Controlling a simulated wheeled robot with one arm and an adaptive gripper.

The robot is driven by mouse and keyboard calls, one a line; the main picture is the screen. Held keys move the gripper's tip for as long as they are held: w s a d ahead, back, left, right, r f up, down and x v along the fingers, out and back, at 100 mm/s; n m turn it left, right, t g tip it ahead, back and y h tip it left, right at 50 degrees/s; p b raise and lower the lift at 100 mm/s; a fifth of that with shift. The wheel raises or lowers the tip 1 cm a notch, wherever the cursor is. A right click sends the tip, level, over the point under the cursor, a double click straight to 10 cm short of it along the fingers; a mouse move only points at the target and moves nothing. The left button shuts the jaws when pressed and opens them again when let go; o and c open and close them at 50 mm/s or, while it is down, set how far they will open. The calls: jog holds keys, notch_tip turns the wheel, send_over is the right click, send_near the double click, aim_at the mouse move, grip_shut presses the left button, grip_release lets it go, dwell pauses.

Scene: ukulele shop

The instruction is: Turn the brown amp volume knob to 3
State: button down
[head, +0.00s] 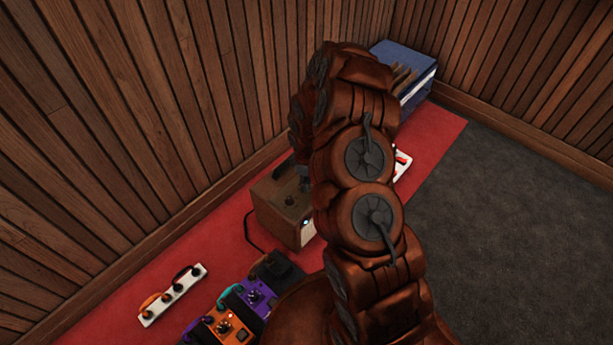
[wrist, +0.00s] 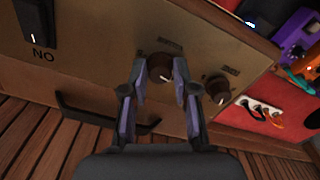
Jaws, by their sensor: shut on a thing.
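The brown amp (head: 283,206) stands on the red carpet near the wall in the head view, partly hidden behind my arm. Its panel (wrist: 105,50) fills much of the wrist view. A round dark brown knob (wrist: 160,68) with a pale pointer mark sits between the fingers of my gripper (wrist: 160,80), which is shut on it. The label above this knob is too blurred to read. A second, similar knob (wrist: 217,88) with a pale mark sits to the right, apart from the fingers. In the head view my arm hides most of the gripper.
Coloured pedals (head: 255,297) and a white strip (head: 172,294) lie on the carpet. Grey floor at right is clear.

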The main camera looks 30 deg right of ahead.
jog(key=m+p, duration=0.4)
jog(key=shift+d+r+m, duration=0.1)
jog(key=shift+r+m, duration=0.15)
jog(key=shift+m, duration=0.05)
jog(key=m+p, duration=1)
jog(key=shift+w+m, duration=0.15)
jog(key=shift+m, duration=0.25)
jog(key=shift+f+m+p, duration=0.2)
jog(key=shift+m+p, duration=1)
jog(key=shift+m, duration=1)
jog(key=c, duration=0.9)
grip_release()
jog(key=shift+r, duration=5.95)
